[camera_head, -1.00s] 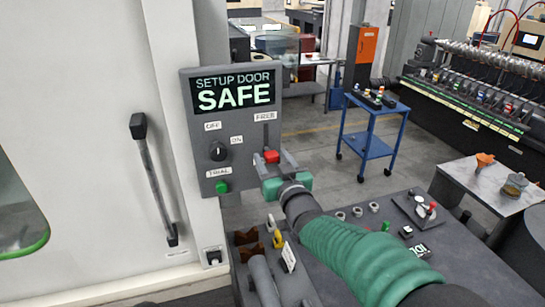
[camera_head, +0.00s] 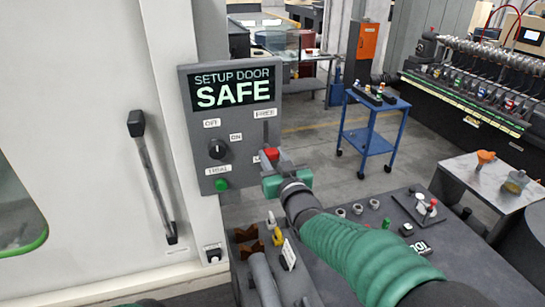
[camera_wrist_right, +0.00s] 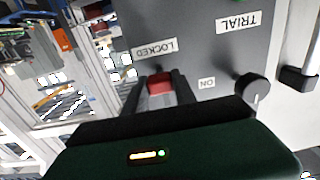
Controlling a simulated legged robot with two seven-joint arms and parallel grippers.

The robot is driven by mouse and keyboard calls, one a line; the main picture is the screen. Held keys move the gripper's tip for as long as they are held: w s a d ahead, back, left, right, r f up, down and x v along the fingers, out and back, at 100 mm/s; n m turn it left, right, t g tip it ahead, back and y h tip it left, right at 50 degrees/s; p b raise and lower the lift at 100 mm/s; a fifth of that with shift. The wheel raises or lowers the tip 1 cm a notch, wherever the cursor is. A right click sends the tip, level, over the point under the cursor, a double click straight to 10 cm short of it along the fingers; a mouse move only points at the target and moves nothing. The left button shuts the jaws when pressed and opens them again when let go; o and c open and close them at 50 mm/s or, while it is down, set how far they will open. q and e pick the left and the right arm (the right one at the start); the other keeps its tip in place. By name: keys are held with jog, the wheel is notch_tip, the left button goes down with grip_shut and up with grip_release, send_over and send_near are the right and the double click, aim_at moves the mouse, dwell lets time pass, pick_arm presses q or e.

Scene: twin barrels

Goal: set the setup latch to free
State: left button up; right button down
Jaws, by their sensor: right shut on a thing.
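The setup latch is a red knob (camera_head: 271,153) at the lower end of a vertical slot on the grey control panel (camera_head: 234,120). The FREE label (camera_head: 265,113) is at the slot's upper end. In the right wrist view the red knob (camera_wrist_right: 160,84) sits between my fingers, beside the LOCKED label (camera_wrist_right: 155,50). My right gripper (camera_head: 274,158) is shut on the knob, and its fingers hide part of it. The panel's screen (camera_head: 234,92) reads SETUP DOOR SAFE. My left gripper is not in view.
A black rotary switch (camera_head: 217,149) and a green TRIAL button (camera_head: 221,185) are left of the slot. A door handle (camera_head: 152,178) stands further left. A dark bench (camera_head: 440,250) with small parts lies below my right arm. A blue cart (camera_head: 367,140) is behind.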

aim_at(273, 153)
jog(key=shift+r, duration=0.1)
dwell(0.6)
notch_tip(273, 153, up, 7)
jog(key=shift+f, duration=0.2)
jog(key=c, duration=1.1)
grip_release()
jog(key=shift+s, duration=0.15)
jog(key=shift+o, duration=0.5)
jog(key=shift+s, duration=0.1)
jog(key=shift+f, duration=0.1)
